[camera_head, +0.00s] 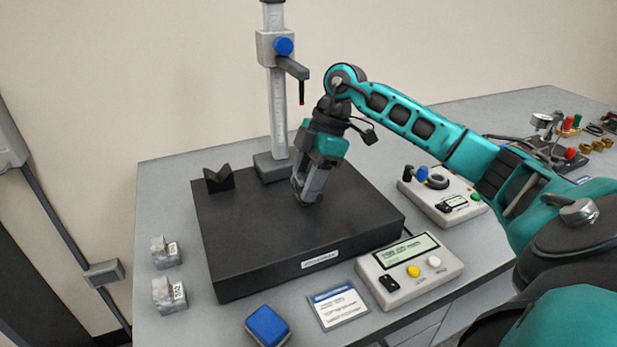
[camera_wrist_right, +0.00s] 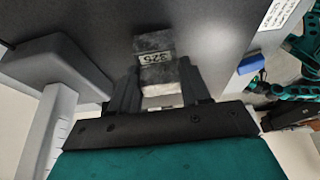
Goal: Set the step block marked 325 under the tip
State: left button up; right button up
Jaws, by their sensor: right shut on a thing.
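My right gripper (camera_head: 309,192) points down over the black plate (camera_head: 245,245), a little in front of the gauge column. In the right wrist view, my right gripper (camera_wrist_right: 158,88) is shut on the grey step block marked 325 (camera_wrist_right: 158,45); its label reads upside down there. In the head view the block is largely hidden by the fingers, and I cannot tell whether it touches the plate. The tip (camera_head: 302,94), a thin red and black stylus, hangs from the gauge arm (camera_head: 291,68), well above the plate. My left gripper is not in view.
A black V-block (camera_head: 219,180) stands at the plate's back left. Two other step blocks (camera_head: 166,252) (camera_head: 169,294) sit on the table left of it. A blue block (camera_head: 267,325), a card (camera_head: 340,305) and a display box (camera_head: 412,268) lie in front. The plate's front left is clear.

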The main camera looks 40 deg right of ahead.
jog(key=shift+r+p, duration=0.1)
jog(key=shift+p, duration=0.7)
dwell(1.3)
jog(key=shift+f, duration=0.4)
dwell(0.8)
jog(key=o, duration=1.2)
jog(key=shift+o, duration=0.2)
jog(key=shift+d+r, duration=0.1)
jog(key=shift+r, duration=0.2)
jog(key=p+v, duration=0.1)
jog(key=v, duration=1.1)
jog(key=shift+d, duration=0.15)
